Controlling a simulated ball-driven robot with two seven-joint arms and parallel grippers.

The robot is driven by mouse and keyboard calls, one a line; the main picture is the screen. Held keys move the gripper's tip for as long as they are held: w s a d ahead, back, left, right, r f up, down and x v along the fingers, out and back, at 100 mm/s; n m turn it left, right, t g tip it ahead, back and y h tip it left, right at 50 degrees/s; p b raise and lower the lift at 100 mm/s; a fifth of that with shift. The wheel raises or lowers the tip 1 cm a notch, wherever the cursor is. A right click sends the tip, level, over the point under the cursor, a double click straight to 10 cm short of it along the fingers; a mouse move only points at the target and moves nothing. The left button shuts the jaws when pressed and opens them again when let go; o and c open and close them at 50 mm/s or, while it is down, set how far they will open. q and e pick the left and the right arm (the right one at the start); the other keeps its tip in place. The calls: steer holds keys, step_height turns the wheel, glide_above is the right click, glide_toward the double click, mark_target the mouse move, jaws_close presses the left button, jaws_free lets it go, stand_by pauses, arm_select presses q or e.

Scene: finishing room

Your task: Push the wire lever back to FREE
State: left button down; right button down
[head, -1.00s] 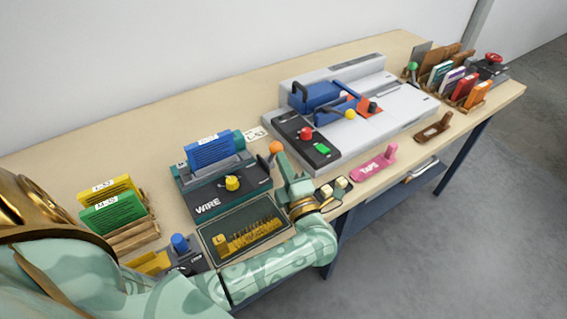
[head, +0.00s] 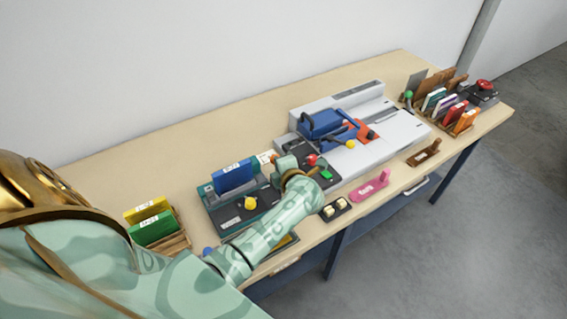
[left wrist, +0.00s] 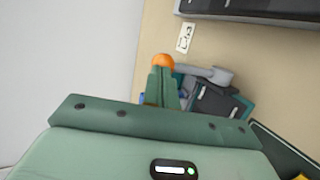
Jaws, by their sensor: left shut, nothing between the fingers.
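The wire machine (head: 228,214) is a dark green unit with a blue booklet (head: 232,176) standing in it and a yellow knob (head: 250,203) on its front. Its lever shows in the left wrist view as a grey arm (left wrist: 205,73) ending in an orange ball knob (left wrist: 162,61). My left gripper (head: 284,163) is shut and empty at the machine's right side. In the left wrist view its fingertips (left wrist: 163,78) overlap the lower edge of the orange knob; I cannot tell whether they touch. In the head view my gripper hides most of the lever.
A pink tape holder (head: 370,189) lies near the front edge. Yellow and green booklets (head: 152,222) stand at left. The back strip of the table (head: 190,140) is clear.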

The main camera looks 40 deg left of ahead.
arm_select(q)
steer(key=shift+w+a+p, duration=0.15)
steer(key=shift+w+a, duration=0.05)
steer(key=shift+a, duration=0.35)
steer(key=shift+w+a+p, duration=0.15)
steer(key=shift+w+a, duration=0.05)
steer(key=shift+a, duration=0.3)
arm_select(e)
steer(key=shift+d+r, duration=0.2)
steer(key=shift+r, duration=0.25)
arm_select(q)
steer(key=shift+a+r, duration=0.1)
arm_select(e)
steer(key=shift+d, duration=0.1)
